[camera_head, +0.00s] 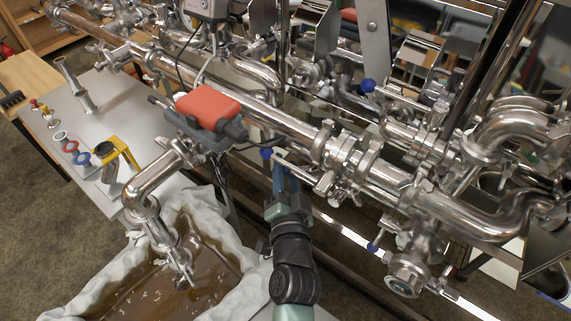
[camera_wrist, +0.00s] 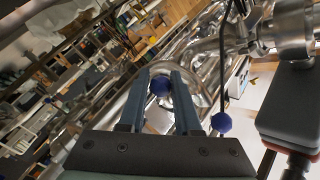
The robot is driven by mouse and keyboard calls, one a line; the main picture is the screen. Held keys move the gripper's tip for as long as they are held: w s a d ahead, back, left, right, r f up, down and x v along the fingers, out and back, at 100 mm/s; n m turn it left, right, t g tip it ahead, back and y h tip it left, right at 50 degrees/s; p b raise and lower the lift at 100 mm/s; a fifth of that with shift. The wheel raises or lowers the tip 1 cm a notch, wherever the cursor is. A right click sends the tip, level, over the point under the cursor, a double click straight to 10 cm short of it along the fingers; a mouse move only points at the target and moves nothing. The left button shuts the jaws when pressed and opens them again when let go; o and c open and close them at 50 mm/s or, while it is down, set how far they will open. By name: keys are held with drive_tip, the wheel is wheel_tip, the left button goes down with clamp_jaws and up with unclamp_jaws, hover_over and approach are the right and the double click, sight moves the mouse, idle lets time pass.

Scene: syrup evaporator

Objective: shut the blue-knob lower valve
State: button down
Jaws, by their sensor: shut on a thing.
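My gripper (camera_head: 282,164) reaches up to the steel pipework in the middle of the head view, its blue-grey fingers close by a blue knob (camera_head: 267,153). In the wrist view, my gripper (camera_wrist: 167,78) has a round blue knob (camera_wrist: 160,85) between its two fingers and is shut on it. Another blue knob (camera_wrist: 221,122) shows outside the right finger. In the head view, one blue knob (camera_head: 367,85) sits higher up at the back and another (camera_head: 373,248) hangs low at the right. Which one belongs to the lower valve is not clear.
A red-topped box (camera_head: 208,108) is clamped to the long pipe (camera_head: 290,122) just left of my gripper. A cloth-lined tub (camera_head: 228,224) of brown liquid stands below left. Steel pipes and clamps crowd the right. A grey table (camera_head: 120,105) holds small parts.

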drive_tip(key=s+d+f+n+g+h+p, duration=0.6)
drive_tip(key=d+f+n+g+h+p, duration=0.1)
drive_tip(key=d+f+n+g+p, duration=0.2)
drive_tip(key=shift+s+d+f+n+g, duration=0.3)
drive_tip(key=shift+f+n+g, duration=0.1)
drive_tip(key=shift+f, duration=0.4)
idle(0.5)
drive_tip(key=c, duration=0.7)
unclamp_jaws()
drive_tip(key=shift+o, duration=0.4)
drive_tip(key=shift+s+f, duration=0.15)
drive_tip(key=b+v, duration=0.1)
drive_tip(key=v, duration=1.2)
drive_tip(key=shift+b, duration=0.4)
